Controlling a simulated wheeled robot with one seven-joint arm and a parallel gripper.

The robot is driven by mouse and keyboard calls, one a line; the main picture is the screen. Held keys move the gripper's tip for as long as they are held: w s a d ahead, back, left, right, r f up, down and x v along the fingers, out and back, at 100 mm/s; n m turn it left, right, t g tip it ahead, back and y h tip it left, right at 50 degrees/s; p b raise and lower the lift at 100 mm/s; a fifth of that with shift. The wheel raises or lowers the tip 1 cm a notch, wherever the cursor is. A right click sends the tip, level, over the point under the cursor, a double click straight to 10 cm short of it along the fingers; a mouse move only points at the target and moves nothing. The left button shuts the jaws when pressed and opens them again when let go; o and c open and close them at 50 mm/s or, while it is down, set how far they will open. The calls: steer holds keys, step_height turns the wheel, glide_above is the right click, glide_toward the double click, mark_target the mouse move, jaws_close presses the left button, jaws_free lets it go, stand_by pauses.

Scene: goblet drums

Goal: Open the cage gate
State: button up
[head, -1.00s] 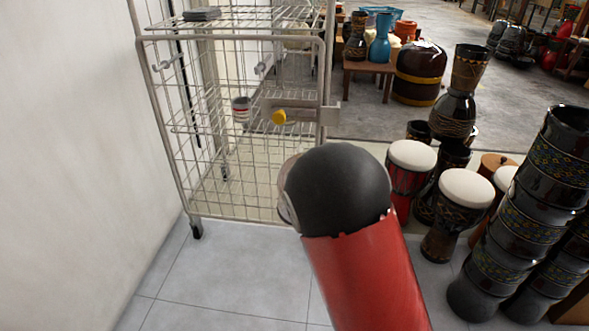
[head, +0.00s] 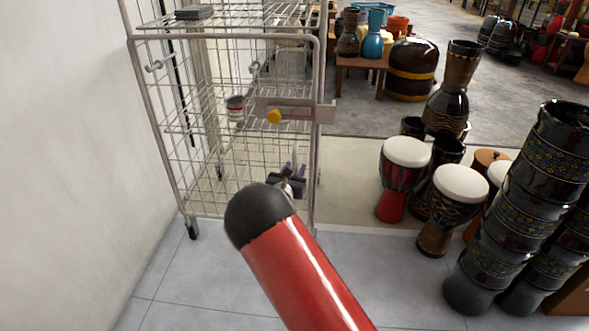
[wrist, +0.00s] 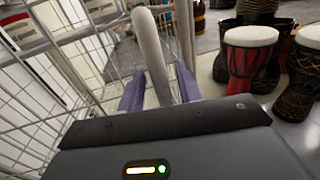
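The cage gate (head: 222,150) is a grey wire-mesh panel in a tubular frame on the front of the cage at the left of the head view. It looks shut. My gripper (head: 292,170) is low in front of the gate's right part, below the knob, partly hidden by my red and black arm. In the wrist view its two purple fingers (wrist: 161,88) are spread apart. A rounded grey bar (wrist: 149,45) shows between them; I cannot tell whether they touch it.
A pale wall (head: 65,150) stands close on the left. White-topped drums (head: 405,165) and a tall stack of dark patterned drums (head: 520,215) stand on the right. Grey tiled floor (head: 215,270) is clear in front of the cage.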

steer(key=shift+w, duration=0.2)
steer(key=shift+c, duration=0.4)
jaws_close()
